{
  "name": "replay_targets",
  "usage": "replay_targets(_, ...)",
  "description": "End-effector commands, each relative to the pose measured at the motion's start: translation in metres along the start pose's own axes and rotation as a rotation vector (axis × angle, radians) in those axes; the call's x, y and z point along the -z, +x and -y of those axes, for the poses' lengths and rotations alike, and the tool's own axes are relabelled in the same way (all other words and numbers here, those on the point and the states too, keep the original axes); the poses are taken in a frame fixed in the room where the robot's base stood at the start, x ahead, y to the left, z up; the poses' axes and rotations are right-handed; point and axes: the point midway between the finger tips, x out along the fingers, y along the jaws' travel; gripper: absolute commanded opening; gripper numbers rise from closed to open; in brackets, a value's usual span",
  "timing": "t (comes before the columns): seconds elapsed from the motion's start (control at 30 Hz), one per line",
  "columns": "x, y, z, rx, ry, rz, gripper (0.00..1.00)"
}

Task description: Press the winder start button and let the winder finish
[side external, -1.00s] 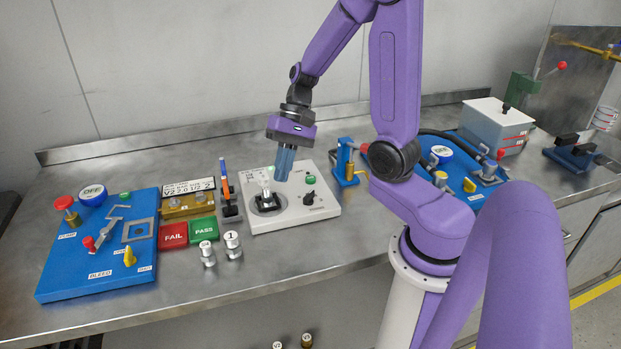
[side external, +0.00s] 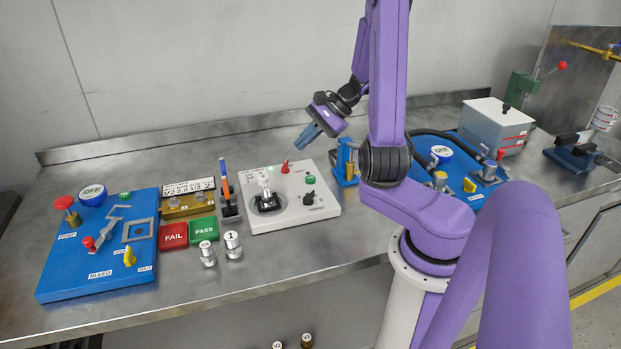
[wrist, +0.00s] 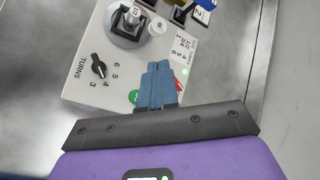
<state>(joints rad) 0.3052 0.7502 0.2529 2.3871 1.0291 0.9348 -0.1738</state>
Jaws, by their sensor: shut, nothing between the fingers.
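The winder (side external: 318,208) is a pale box on the bench, with a green button (side external: 310,180), a black knob (side external: 309,198), a red pointed part (side external: 285,167) and a spindle on a dark round base (side external: 267,202). A small lit green lamp shows near its back edge. My gripper (side external: 302,146) is shut and empty, in the air above and behind the winder's back right, apart from the button. In the wrist view my shut blue fingers (wrist: 158,66) reach over the winder, its TURNS knob (wrist: 98,66) to their left. The green button (wrist: 134,96) is partly hidden beside the fingers.
A blue pump board (side external: 70,270) lies at the left. Red FAIL (side external: 174,235) and green PASS (side external: 204,229) pads and two small weights (side external: 232,245) sit left of the winder. A blue clamp stand (side external: 346,160) is close on its right.

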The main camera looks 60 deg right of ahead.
Motion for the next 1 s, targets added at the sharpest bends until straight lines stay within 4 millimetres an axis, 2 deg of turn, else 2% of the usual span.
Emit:
replay_targets(0.2,0.022,-0.013,-0.003,0.082,0.112,-0.047,0.00)
replay_targets(0.43,0.028,-0.017,-0.004,0.106,0.142,-0.060,0.00)
replay_targets(0.77,0.028,-0.016,-0.004,0.105,0.141,-0.059,0.00)
replay_targets(1.0,0.037,-0.002,-0.014,0.103,0.145,-0.057,0.00)
